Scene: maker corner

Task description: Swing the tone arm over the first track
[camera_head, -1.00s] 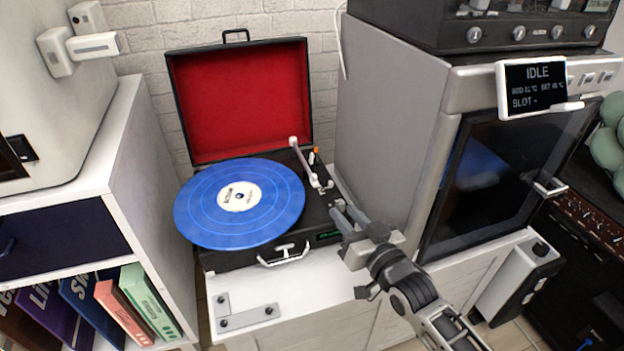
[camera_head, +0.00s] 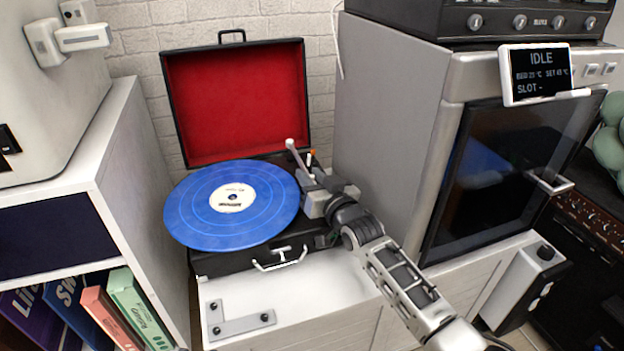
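A black suitcase record player (camera_head: 222,263) with its red-lined lid (camera_head: 238,100) open stands on a white cabinet. A blue record (camera_head: 198,215) with a white label lies on it. The white tone arm (camera_head: 293,153) is at the right of the record, its near end partly hidden by my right gripper. My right gripper (camera_head: 313,183) reaches in from the lower right, with its fingers at the tone arm just right of the record's edge. Whether the fingers are open or shut on it is hidden. My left gripper is not in view.
A grey machine with a glass door (camera_head: 495,175) and an IDLE display (camera_head: 540,73) stands close on the right. A white shelf unit (camera_head: 125,165) with books is on the left. A grey bracket plate (camera_head: 240,323) lies on the cabinet front.

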